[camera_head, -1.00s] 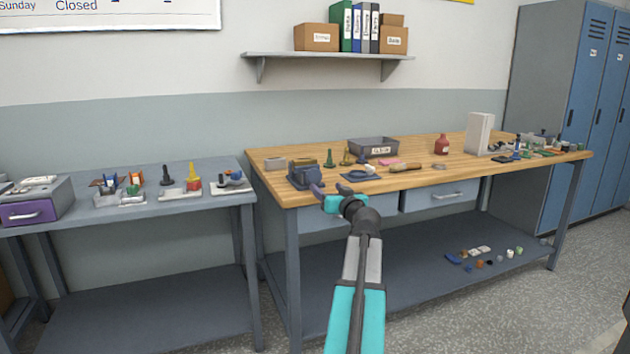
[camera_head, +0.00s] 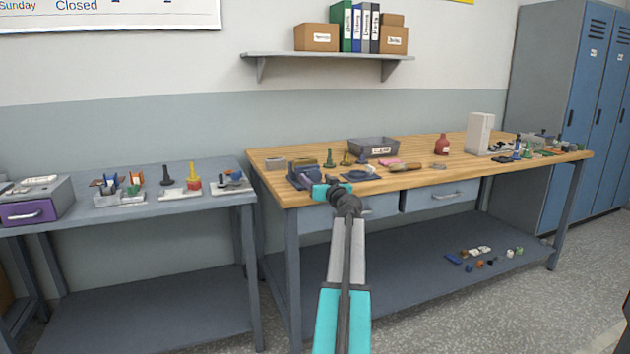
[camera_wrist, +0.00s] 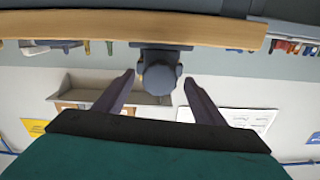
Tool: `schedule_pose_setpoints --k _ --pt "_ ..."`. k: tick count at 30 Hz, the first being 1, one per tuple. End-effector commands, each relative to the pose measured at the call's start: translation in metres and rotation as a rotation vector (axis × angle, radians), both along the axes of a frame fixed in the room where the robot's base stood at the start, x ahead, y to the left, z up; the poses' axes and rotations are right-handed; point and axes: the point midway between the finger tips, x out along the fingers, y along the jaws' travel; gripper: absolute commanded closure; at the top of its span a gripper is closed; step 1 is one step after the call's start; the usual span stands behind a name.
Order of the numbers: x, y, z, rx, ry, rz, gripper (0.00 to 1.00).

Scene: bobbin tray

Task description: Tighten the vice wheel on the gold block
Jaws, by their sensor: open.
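The dark blue-grey vice (camera_head: 297,172) stands at the front left corner of the wooden bench. The gold block (camera_head: 306,163) shows as a small brownish patch at its top. My gripper (camera_head: 306,184) is at the vice's front side, with its teal body just right of it. In the wrist view the vice (camera_wrist: 160,52) appears upside down, with its dark round wheel end (camera_wrist: 160,77) between my two spread fingers (camera_wrist: 158,85). A visible gap separates each finger from the wheel. My gripper is open and holds nothing. The wheel is hidden in the head view.
The wooden bench (camera_head: 270,185) carries a grey bin (camera_head: 374,148), green and yellow-brown pieces, a pink piece and a red bottle (camera_head: 441,145) behind and right of the vice. A grey table (camera_head: 130,215) with trays stands to the left. The floor gap between them is narrow.

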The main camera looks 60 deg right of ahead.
Motion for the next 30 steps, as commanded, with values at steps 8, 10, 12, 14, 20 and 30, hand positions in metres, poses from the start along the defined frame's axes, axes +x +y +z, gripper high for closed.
schedule_pose_setpoints --k 8,10,12,14,20,30 --pt "0.0115 -0.0081 -0.0002 0.0 0.0 0.0 0.37" --pt "0.012 -0.0083 -0.0003 0.0 0.0 0.0 0.37" --pt "0.012 -0.0083 -0.0004 0.0 0.0 0.0 0.37" --pt "0.0119 -0.0081 -0.0003 0.0 0.0 0.0 0.37" --pt "0.0118 -0.0081 -0.0003 0.0 0.0 0.0 0.5" --pt "0.0121 -0.0077 -0.0006 0.007 -0.004 0.001 0.78"
